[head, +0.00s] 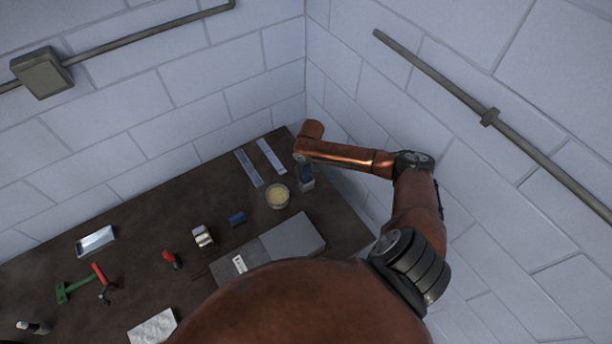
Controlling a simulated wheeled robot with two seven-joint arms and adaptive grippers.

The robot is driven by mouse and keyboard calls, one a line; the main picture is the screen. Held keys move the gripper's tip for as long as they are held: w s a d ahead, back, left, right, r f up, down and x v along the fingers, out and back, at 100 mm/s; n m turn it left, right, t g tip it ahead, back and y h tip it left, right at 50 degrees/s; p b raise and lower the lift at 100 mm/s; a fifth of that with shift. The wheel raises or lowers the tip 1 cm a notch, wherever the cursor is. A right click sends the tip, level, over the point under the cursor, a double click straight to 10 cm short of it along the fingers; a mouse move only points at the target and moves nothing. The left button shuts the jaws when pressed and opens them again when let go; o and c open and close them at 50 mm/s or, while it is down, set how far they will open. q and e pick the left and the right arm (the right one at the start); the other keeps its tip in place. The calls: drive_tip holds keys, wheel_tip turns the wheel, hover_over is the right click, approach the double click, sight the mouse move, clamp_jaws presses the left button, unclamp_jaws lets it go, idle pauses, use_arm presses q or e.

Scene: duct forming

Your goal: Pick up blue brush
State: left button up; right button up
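My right gripper (305,182) points down at the far right corner of the dark table, beyond the round container. It is small and dark here, and I cannot tell whether its fingers are open or shut. A bluish patch shows at the gripper, but I cannot tell whether it is a brush or part of the gripper. A small blue object (237,218) lies on the table left of the round container, apart from the gripper; its shape is too small to name surely as the blue brush. My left gripper is not in view.
On the table (140,215) are a round container with yellowish contents (277,196), two flat strips (249,168), a grey slab (292,238), a metallic piece (202,236), a red-handled tool (170,259) and a green tool (75,287). Walls stand close behind and right.

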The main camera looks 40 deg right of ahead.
wheel_tip(320, 180, down, 2)
drive_tip(key=shift+w+f, duration=0.1)
drive_tip(key=shift+w, duration=0.05)
clamp_jaws()
idle(0.4)
